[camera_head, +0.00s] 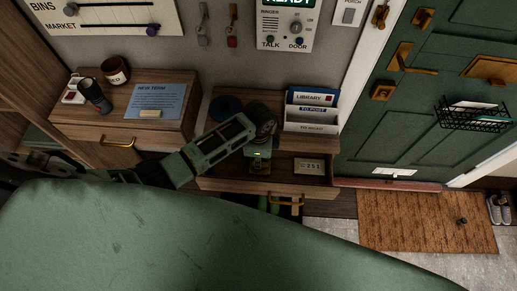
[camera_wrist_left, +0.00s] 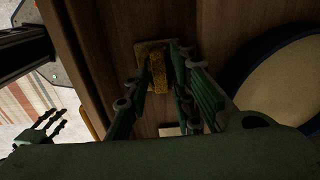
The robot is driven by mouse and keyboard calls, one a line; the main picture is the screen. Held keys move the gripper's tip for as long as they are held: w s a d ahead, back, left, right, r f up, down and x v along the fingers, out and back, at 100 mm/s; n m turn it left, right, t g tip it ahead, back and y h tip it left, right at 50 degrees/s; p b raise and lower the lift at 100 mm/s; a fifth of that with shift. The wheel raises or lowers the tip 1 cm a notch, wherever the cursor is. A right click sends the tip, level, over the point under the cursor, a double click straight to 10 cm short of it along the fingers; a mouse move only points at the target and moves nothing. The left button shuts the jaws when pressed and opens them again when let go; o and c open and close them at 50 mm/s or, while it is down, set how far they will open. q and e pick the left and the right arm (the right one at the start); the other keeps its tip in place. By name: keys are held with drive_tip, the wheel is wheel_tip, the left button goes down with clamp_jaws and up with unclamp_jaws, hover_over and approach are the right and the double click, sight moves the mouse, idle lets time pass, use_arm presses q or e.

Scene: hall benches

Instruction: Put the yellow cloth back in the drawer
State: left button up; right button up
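The right drawer (camera_head: 235,184) of the wooden bench stands open. My left gripper (camera_head: 259,165) reaches down over it from the left. In the left wrist view the left fingers (camera_wrist_left: 158,75) close around the yellow cloth (camera_wrist_left: 158,66), which sits between the tips above the wooden drawer floor. Whether the cloth touches the floor I cannot tell. In the head view the gripper largely hides the cloth. My right gripper (camera_wrist_left: 45,130) is outside the drawer front, near the brass handle (camera_head: 286,203), with its fingers apart and empty.
A small numbered card (camera_head: 308,165) lies in the drawer's right part. A dark blue round dish (camera_head: 225,107) and a letter rack (camera_head: 311,118) stand behind on the bench.

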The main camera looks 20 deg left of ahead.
use_arm(q)
wheel_tip(320, 180, up, 10)
drive_tip(key=shift+b, duration=0.35)
idle(0.4)
